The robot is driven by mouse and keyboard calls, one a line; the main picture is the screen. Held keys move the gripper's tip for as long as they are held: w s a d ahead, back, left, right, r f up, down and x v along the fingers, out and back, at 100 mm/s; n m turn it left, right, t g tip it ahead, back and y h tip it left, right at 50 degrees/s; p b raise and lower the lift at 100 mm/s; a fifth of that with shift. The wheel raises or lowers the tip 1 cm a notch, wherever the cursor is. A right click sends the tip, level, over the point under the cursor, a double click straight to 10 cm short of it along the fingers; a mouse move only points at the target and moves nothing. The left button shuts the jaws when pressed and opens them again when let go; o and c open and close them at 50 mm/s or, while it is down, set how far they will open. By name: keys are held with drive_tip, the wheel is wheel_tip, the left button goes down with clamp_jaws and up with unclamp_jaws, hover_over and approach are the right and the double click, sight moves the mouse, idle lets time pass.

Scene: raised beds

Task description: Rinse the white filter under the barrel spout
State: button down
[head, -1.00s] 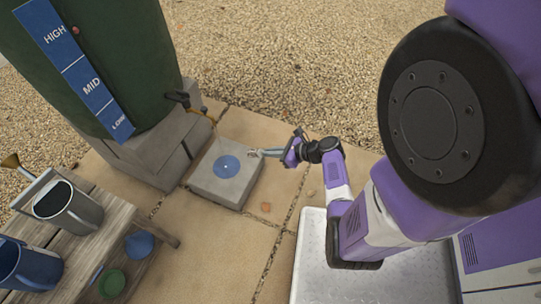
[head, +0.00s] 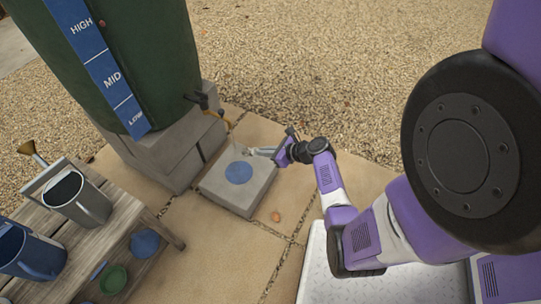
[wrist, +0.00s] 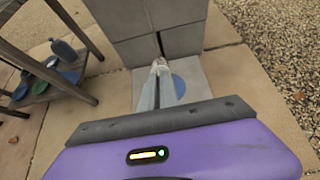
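The green barrel (head: 150,60) stands at the upper left, with its dark spout (head: 203,102) and a yellow-orange part near its mouth. A faint pale streak below the spout may be water. My gripper (head: 258,151) reaches in from the right, over a grey block (head: 214,190) with a blue disc (head: 239,173). Its fingers look closed together on a small whitish thing, apparently the white filter (wrist: 160,63), at their tips. The filter is small and partly hidden by the fingers. It is above the disc's far edge, near the spout; whether the streak touches it is unclear.
A wooden bench (head: 105,235) at the lower left holds a grey watering can (head: 85,203) and a blue can (head: 32,252). A blue item (head: 145,242) and a green dish (head: 113,279) sit lower. Grey blocks (head: 165,150) support the barrel. Paving around the disc block is clear.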

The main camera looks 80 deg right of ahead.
sight(250, 149)
drive_tip(key=w, duration=0.3)
drive_tip(key=shift+w+d, duration=0.1)
drive_tip(key=shift+d, duration=0.25)
drive_tip(key=shift+w+d, duration=0.2)
drive_tip(key=shift+w, duration=0.55)
drive_tip(key=shift+w+d, duration=0.2)
drive_tip(key=shift+w, duration=0.55)
idle(0.9)
drive_tip(key=s+a+r+p, duration=0.2)
drive_tip(key=s+p, duration=0.4)
drive_tip(key=s, duration=0.7)
drive_tip(key=shift+s+a, duration=0.3)
drive_tip(key=shift+a, duration=0.35)
